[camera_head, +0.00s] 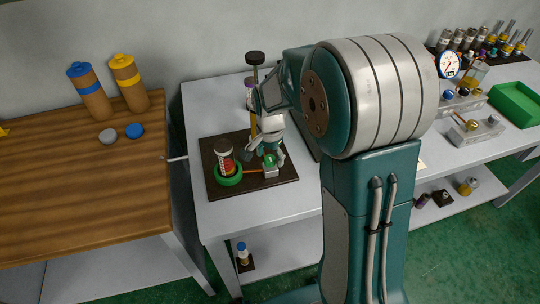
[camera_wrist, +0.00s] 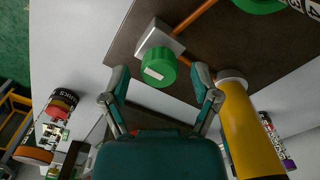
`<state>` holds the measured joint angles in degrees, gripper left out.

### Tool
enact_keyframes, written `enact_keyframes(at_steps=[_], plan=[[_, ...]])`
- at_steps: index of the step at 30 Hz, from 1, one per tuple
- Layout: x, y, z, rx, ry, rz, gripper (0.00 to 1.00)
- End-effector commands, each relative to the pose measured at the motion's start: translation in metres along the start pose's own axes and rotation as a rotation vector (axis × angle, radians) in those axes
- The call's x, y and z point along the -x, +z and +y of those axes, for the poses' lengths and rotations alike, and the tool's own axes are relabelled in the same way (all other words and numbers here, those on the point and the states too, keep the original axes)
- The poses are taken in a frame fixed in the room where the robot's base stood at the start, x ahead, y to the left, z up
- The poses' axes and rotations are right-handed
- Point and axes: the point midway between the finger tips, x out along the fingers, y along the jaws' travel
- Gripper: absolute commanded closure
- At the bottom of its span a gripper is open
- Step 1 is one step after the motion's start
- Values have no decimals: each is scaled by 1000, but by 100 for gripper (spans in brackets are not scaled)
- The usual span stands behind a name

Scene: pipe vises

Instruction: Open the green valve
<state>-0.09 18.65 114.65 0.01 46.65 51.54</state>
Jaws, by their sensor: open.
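A green round valve knob (camera_wrist: 158,68) sits on a grey block (camera_wrist: 160,38) with copper-coloured pipe at both sides, on a dark brown board (camera_head: 285,186). The block with its green part also shows in the head view (camera_head: 270,168), partly under my gripper (camera_head: 268,152). My gripper is open and empty in the wrist view (camera_wrist: 161,84). Its two fingertips lie at either side of the knob, slightly short of it in the picture. I cannot tell whether they touch it. A green ring (camera_head: 229,180) surrounds the base of a striped cylinder (camera_head: 225,160) at the pipe's left end.
A yellow upright cylinder (camera_wrist: 245,130) stands close to my right finger in the wrist view. A wooden table (camera_head: 80,185) with two capped cylinders is at left. A green tray (camera_head: 515,103) and several instruments stand at far right.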

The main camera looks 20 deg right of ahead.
Motion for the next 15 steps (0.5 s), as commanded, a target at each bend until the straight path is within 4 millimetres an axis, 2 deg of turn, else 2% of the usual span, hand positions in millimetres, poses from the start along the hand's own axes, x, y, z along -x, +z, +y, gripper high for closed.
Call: enact_keyframes(at_steps=[2, 3, 5, 6, 8, 15], plan=[[0, 0, 0, 0, 0, 0, 21], [0, 0, 0, 0, 0, 0, 30], [0, 0, 0, 0, 0, 0, 57], [0, 0, 0, 0, 1, 0, 75], [0, 0, 0, 0, 1, 0, 100], [0, 0, -1, 3, 0, 0, 100]])
